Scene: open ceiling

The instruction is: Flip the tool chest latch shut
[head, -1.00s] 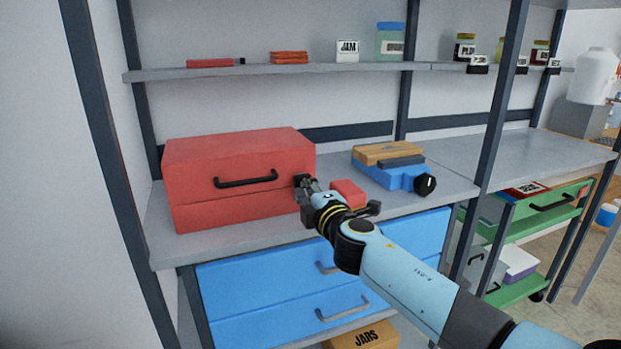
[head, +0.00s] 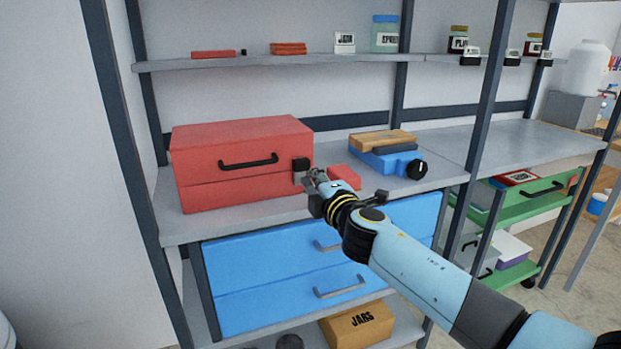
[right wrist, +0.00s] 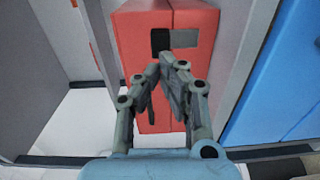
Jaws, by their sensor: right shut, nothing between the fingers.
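The red tool chest (head: 240,160) sits on the grey shelf with its lid down and a black handle (head: 248,161) on its front. The latch (head: 301,164) is a dark block near the right end of the front, with a paler plate just below it. In the right wrist view the dark latch (right wrist: 160,40) lies left of the paler plate (right wrist: 191,38). My right gripper (head: 312,181) is just right of and below the latch, apparently clear of it. Its fingertips (right wrist: 168,57) are together and empty. My left gripper is out of view.
A small red box (head: 345,178) lies behind my right gripper. A blue case (head: 392,163) with wooden and grey pieces on top stands further right. Blue drawers (head: 275,285) are under the shelf.

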